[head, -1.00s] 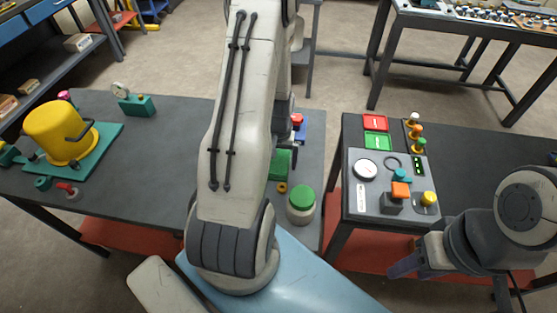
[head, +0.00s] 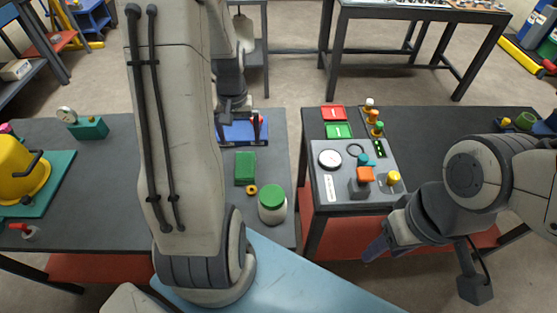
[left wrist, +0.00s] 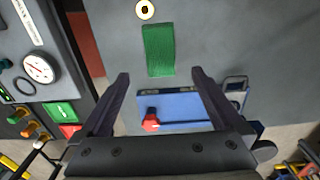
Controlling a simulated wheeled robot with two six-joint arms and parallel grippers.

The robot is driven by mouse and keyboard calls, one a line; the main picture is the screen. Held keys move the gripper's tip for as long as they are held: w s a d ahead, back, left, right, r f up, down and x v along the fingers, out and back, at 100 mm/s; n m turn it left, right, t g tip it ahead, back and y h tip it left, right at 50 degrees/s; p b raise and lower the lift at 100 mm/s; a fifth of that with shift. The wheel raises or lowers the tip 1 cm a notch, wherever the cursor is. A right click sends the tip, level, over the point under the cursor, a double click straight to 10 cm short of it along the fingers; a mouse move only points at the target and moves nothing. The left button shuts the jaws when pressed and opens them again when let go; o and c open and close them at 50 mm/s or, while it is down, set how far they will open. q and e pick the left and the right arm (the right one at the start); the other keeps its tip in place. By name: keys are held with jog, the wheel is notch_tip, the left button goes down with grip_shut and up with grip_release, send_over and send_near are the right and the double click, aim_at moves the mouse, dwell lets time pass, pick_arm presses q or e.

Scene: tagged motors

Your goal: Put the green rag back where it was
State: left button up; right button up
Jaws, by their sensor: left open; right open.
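The green rag (head: 245,168) lies flat on the dark table, between my left arm and a white jar with a green lid (head: 272,205). In the left wrist view the rag (left wrist: 159,50) is a green rectangle just beyond my open fingertips. My left gripper (left wrist: 160,73) is open with nothing between its fingers. In the head view it (head: 234,108) hangs near the blue tray (head: 242,131), partly hidden by its own arm. My right gripper (head: 376,248) is open and empty by the front edge of the right table.
A small yellow ring (head: 251,190) lies between rag and jar. A grey control panel (head: 334,187) with a gauge and knobs is on the right table, across a gap. The blue tray has a red knob (left wrist: 151,125). A yellow pot (head: 18,170) stands far left.

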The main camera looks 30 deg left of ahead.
pick_arm(q)
jog(key=s+d+r+m, duration=0.1)
jog(key=d+r+m, duration=0.25)
jog(key=d, duration=0.65)
jog(key=s+d+r+m, duration=0.2)
jog(key=d+r+m, duration=0.15)
jog(key=d, duration=0.65)
jog(key=s+d+r+m+h, duration=0.1)
jog(key=s+d+r+m, duration=0.1)
jog(key=s+d+m, duration=0.4)
jog(key=s+d, duration=0.4)
jog(key=s, duration=0.3)
jog(key=shift+d+r+m, duration=0.3)
jog(key=shift+r+m, duration=0.1)
jog(key=shift+c, duration=0.3)
